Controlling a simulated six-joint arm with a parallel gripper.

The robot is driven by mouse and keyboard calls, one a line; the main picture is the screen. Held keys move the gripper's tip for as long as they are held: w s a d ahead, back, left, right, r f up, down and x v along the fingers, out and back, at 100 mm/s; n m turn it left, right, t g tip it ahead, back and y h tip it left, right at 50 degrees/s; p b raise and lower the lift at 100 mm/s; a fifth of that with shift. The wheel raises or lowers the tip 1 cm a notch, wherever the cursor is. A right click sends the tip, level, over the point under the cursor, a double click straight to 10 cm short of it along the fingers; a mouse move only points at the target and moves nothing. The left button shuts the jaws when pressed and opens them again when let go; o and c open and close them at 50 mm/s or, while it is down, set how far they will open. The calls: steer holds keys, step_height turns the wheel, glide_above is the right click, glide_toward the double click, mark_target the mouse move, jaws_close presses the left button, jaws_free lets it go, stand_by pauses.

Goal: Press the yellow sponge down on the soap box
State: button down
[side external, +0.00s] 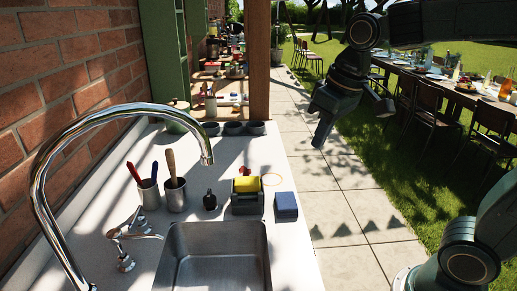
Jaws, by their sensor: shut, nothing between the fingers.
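The yellow sponge (247,184) lies on top of a dark olive box (247,204), which looks like the soap box, on the white counter just behind the sink. I cannot tell how firmly the sponge sits on it. My gripper (324,122) is shut and empty. It hangs in the air to the right of the counter, over the paving in the picture, well apart from the sponge and pointing down.
A blue-grey block (286,206) stands right of the box, and a small dark bottle (210,200) left of it. Two metal cups (175,196) (149,195) hold handled tools. A curved chrome faucet (120,108) arches over the sink (215,265). Dark bowls (233,128) stand behind.

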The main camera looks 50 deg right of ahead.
steer(key=w+f+g, duration=0.2)
steer(key=w+f, duration=0.1)
steer(key=w, duration=0.8)
steer(key=g, duration=0.1)
glide_toward(248, 180)
steer(key=shift+w+a, duration=0.1)
steer(key=shift+w, duration=0.1)
steer(key=shift+f, duration=0.2)
steer(key=shift+f, duration=2.7)
steer(key=shift+f, duration=1.05)
steer(key=shift+r, duration=0.1)
step_height(248, 180, up, 8)
stand_by(1.4)
